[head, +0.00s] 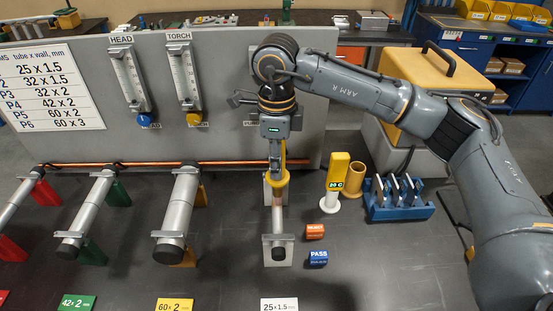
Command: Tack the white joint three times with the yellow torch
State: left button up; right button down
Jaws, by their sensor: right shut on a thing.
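The white joint is the thin steel tube (278,240) on white supports (267,262), behind the white 25 x 1.5 mm label (279,304). A copper-coloured section shows at its middle. My right gripper (275,150) points down over the tube's far part and is shut on the yellow torch (282,177). The torch's lower end is at or just above the tube; I cannot tell whether it touches. My left gripper is not in view.
Tubes on yellow (180,212), green (90,212) and red supports stand to the left. To the right are orange (315,231) and blue PASS (318,258) blocks, a yellow gauge (338,172), a brass cup (354,187) and a blue rack (400,210). A panel rises behind.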

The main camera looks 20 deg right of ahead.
jog(key=shift+w+r, duration=0.15)
jog(key=shift+r, duration=0.6)
jog(key=shift+r+p, duration=1.4)
jog(key=shift+r, duration=1.2)
dwell(4.7)
